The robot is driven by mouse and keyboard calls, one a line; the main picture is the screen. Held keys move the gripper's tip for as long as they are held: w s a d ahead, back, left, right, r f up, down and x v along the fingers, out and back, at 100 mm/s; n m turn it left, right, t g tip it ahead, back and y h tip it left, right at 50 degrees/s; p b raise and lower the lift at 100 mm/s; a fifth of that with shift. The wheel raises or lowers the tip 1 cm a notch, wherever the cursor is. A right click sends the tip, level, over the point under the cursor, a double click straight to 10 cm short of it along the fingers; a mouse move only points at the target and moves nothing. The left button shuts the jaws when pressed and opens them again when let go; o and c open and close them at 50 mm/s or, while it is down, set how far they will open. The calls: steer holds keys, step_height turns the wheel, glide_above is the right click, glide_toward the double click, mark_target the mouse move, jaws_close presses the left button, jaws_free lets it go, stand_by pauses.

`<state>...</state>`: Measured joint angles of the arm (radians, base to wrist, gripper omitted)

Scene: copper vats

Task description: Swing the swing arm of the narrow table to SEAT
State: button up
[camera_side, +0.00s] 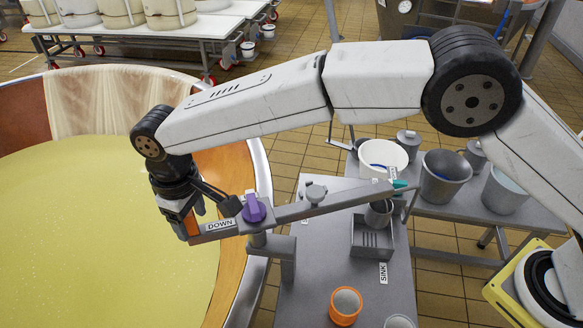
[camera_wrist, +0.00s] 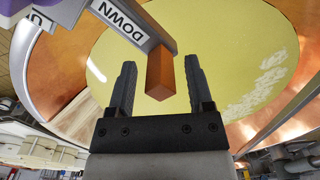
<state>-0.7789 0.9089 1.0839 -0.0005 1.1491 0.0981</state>
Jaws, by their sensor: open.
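The swing arm (camera_side: 295,211) is a long grey bar above the narrow table (camera_side: 318,262), with a purple knob (camera_side: 254,209) and a teal tip at its right end. Its left end reaches over the vat, with a DOWN label (camera_side: 220,226) and an orange-brown end block (camera_wrist: 160,76). My gripper (camera_side: 188,222) is at that block, pointing down. In the wrist view my open gripper (camera_wrist: 158,88) has one finger on each side of the block, with gaps visible. The pictures do not clearly show how deep the block sits between them. I see no readable SEAT label.
A large copper vat (camera_side: 258,175) of yellow liquid lies left, its rim beside the table. A grey box (camera_side: 371,238), a SINK label (camera_side: 383,273) and an orange-rimmed cup (camera_side: 345,305) are on the table. Buckets (camera_side: 444,177) stand on another table behind.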

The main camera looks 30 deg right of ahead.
steer(key=shift+f, duration=0.45)
jaws_close()
steer(key=shift+r, duration=0.1)
stand_by(1.1)
